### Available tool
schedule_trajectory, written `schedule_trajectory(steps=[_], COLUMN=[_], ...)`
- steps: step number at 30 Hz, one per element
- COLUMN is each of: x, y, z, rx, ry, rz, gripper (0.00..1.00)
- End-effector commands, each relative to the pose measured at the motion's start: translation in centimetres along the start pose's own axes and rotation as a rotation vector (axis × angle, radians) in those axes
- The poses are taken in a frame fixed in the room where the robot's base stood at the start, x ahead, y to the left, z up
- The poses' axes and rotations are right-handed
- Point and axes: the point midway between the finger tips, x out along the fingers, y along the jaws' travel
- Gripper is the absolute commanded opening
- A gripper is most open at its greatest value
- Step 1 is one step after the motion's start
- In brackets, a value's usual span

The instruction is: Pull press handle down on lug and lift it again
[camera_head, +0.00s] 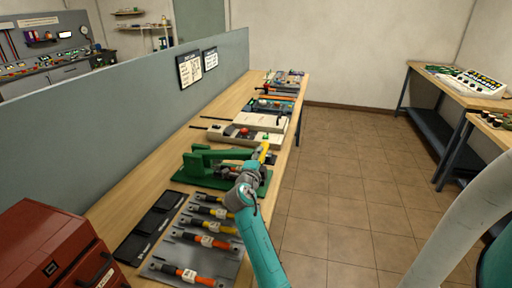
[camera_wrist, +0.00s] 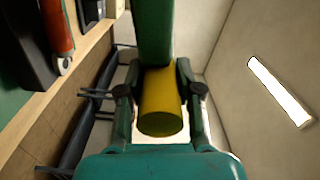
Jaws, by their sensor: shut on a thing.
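The green press (camera_head: 197,163) stands on the long wooden bench. Its handle has a yellow grip (camera_head: 262,152) at the raised right end. In the wrist view the yellow grip (camera_wrist: 161,103) sits between the two fingers on the end of a green lever (camera_wrist: 153,35). My gripper (camera_wrist: 160,95) is shut on this yellow grip. In the head view my gripper (camera_head: 258,160) is at the press's right side and hides part of it. The lug cannot be made out; an orange-red part (camera_head: 230,169) lies low in the press, partly hidden behind my arm.
A grey tray (camera_head: 165,250) with several orange and yellow-handled cables lies in front of the press, beside black trays (camera_head: 150,222). A red cabinet (camera_head: 45,245) stands front left. A beige device (camera_head: 246,133) is behind the press. The tiled floor (camera_head: 330,200) right of the bench is clear.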

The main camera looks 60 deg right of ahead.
Motion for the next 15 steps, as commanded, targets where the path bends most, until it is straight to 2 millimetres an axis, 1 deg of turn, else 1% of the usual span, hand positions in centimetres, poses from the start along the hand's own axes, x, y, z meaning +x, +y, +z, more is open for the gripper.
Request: schedule_trajectory(steps=[1,6,15], x=[0.0,0.0,0.0], y=[0.7,1.6,1.8], z=[0.1,0.0,0.0], rx=[-0.005,-0.005,-0.006], ry=[-0.001,-0.001,-0.001], rz=[0.005,0.005,0.005], gripper=[0.0,0.0,0.0])
